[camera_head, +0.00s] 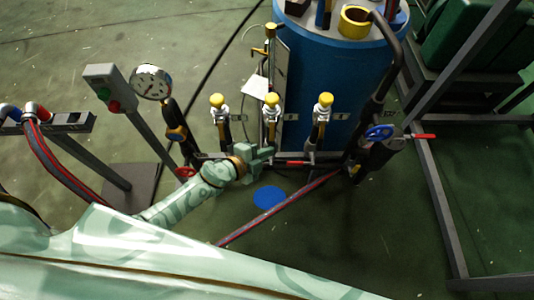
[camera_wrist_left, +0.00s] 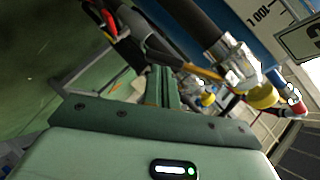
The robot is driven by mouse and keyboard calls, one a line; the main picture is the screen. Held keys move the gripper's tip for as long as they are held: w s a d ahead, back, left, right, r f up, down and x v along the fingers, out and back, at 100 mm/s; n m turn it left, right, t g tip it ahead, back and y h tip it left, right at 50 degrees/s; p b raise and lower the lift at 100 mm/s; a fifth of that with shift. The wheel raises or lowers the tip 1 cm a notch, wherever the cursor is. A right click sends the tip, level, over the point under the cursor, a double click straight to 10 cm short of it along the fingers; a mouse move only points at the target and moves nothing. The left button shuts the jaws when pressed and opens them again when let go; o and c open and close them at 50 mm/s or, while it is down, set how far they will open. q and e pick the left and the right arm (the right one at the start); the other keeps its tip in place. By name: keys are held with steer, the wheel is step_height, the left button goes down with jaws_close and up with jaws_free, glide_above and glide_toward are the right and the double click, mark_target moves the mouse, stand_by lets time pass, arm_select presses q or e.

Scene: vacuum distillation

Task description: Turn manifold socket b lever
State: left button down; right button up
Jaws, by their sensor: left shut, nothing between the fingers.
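The manifold has three upright sockets with yellow caps in the head view: left (camera_head: 217,102), middle (camera_head: 271,101) and right (camera_head: 325,100). I cannot read which one is socket b. My left gripper (camera_head: 262,153) is shut and empty, just below the middle socket, and partly hides its lower part. A red lever (camera_head: 291,162) lies just right of the gripper, low on the manifold; I cannot tell whether they touch. The shut fingers show in the left wrist view (camera_wrist_left: 163,88), near a yellow cap (camera_wrist_left: 262,95) and metal fitting. My right gripper is out of view.
A blue barrel (camera_head: 335,75) stands behind the manifold. A gauge (camera_head: 151,82) and a post with buttons (camera_head: 108,90) are left. A blue-handled valve (camera_head: 380,132) and dark frame (camera_head: 443,215) are right. A striped hose (camera_head: 280,208) crosses the floor by a blue disc (camera_head: 269,197).

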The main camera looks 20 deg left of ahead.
arm_select(q)
steer(key=shift+w+a+f+b, duration=0.15)
steer(key=shift+w+f+b, duration=0.2)
steer(key=shift+f, duration=0.15)
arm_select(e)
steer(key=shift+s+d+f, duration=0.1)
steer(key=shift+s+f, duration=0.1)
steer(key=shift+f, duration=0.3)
